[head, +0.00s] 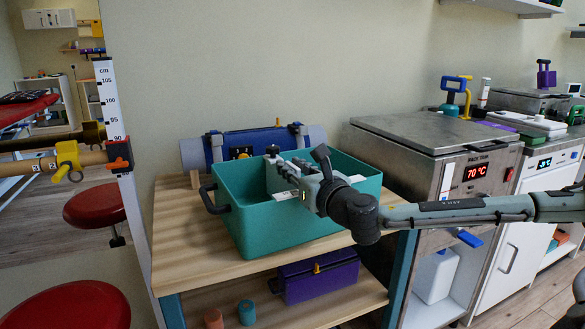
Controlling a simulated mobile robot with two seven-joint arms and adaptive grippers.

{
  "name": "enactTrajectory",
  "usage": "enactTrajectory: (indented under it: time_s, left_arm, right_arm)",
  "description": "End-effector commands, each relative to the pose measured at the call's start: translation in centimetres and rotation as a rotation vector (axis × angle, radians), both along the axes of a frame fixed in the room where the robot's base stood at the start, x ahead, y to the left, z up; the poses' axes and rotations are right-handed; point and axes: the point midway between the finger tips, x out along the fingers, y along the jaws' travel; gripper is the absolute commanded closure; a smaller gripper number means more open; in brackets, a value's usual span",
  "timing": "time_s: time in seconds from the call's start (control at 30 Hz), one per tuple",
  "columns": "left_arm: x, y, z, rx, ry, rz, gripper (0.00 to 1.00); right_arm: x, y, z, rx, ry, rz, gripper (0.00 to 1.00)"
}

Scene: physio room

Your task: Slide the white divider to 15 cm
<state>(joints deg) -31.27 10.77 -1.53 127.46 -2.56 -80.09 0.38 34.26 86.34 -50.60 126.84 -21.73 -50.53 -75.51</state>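A teal bin (268,230) with a dark handle at its left end stands on the wooden trolley top. The white divider (282,181) is inside the bin, left of its middle, and is mostly hidden by my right gripper and the bin's walls. A small dark knob (272,150) shows above it. My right gripper (290,167) reaches in from the right over the bin, at the divider's top. Its fingers overlap the divider, so I cannot tell whether they hold it. No scale for the divider is readable. My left gripper is not in view.
A blue roll-shaped bag (250,142) lies behind the bin. A steel tank reading 70 °C (430,135) stands to the right. A purple box (318,278) sits on the lower shelf. Bare wood (180,235) lies left of the bin. Red stools (95,204) are farther left.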

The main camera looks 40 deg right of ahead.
Motion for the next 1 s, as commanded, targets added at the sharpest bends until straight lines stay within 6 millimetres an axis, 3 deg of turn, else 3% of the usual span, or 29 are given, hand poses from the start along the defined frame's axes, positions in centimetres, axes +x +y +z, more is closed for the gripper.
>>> enactTrajectory:
  time_s: [0.37,0.73,1.0]
  left_arm:
    - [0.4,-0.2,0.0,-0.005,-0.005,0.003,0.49]
    - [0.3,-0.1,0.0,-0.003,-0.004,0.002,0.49]
    - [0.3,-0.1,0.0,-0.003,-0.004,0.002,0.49]
  right_arm:
    - [-0.4,0.0,-0.1,-0.001,0.002,0.0,0.69]
    - [-6.0,0.9,-0.1,-0.004,0.004,0.0,0.69]
    - [-7.5,1.2,0.0,-0.001,0.0,0.0,0.69]
